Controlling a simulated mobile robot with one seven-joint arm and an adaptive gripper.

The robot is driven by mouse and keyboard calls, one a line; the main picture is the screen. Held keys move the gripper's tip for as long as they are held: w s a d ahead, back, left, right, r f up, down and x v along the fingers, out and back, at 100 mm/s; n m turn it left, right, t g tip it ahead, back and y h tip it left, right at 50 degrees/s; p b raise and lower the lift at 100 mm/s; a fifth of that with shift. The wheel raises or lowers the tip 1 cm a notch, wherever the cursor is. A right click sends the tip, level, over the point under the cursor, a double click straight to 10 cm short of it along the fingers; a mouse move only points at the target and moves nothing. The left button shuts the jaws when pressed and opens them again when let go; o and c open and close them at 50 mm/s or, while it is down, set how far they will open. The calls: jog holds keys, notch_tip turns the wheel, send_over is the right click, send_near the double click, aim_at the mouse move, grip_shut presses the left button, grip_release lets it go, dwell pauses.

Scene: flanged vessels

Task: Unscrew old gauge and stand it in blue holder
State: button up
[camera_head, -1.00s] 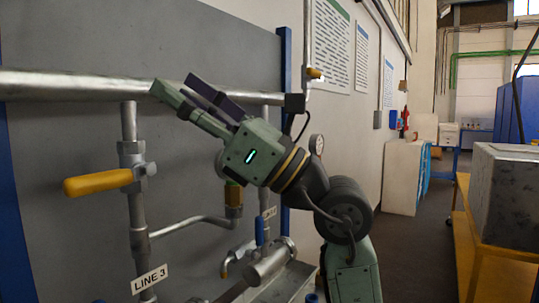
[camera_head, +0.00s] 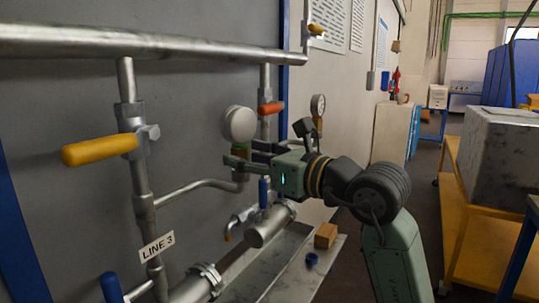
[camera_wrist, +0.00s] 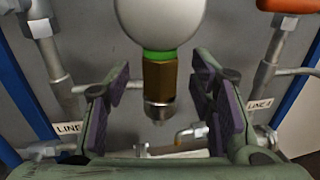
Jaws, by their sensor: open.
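A round pale gauge (camera_head: 239,124) stands upright on the end of a thin side pipe behind the bench. Its green ring and brass hex fitting (camera_wrist: 160,82) show in the wrist view. My gripper (camera_head: 250,161) is open at the height of this fitting. In the wrist view the purple pads of my gripper (camera_wrist: 162,104) stand on either side of the brass, with gaps both sides. A small blue holder (camera_head: 312,261) sits on the bench, lower right of my gripper. A second gauge (camera_head: 318,104) with a white dial shows behind my arm; its base is hidden.
A brown block (camera_head: 325,235) stands on the bench near the holder. A yellow-handled valve (camera_head: 100,149) is on the left pipe and an orange-handled valve (camera_head: 271,107) is close behind the gauge. A thick horizontal pipe (camera_head: 120,42) runs above. A blue handle (camera_head: 263,192) is below my gripper.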

aim_at(247, 156)
jog(key=shift+p+x, duration=0.35)
jog(key=shift+x, duration=1.3)
jog(key=shift+c, duration=0.5)
grip_shut()
